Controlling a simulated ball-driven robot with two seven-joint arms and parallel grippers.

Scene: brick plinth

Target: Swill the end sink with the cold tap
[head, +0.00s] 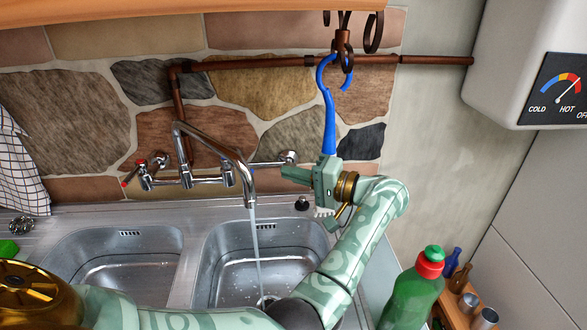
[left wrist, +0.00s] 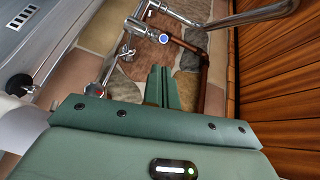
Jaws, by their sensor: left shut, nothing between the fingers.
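A chrome wall tap (head: 205,175) has its long spout (head: 222,145) over the right-hand sink (head: 270,265), and a stream of water (head: 256,245) falls into it. A red-marked lever (head: 130,175) is at the tap's left end. In the left wrist view a blue-marked tap fitting (left wrist: 163,38) and a red-marked end (left wrist: 95,89) show. My left gripper (head: 292,175) is shut and empty, its fingers pointing left just below the tap's right end (head: 288,157). The closed fingers also show in the left wrist view (left wrist: 161,86). My right gripper is not in view.
A blue-handled brush (head: 329,120) hangs from a hook behind my left gripper. A second sink (head: 120,265) is to the left. A black plug (head: 302,203) sits on the back ledge. A green bottle (head: 415,295) stands at right, below the heater (head: 530,60).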

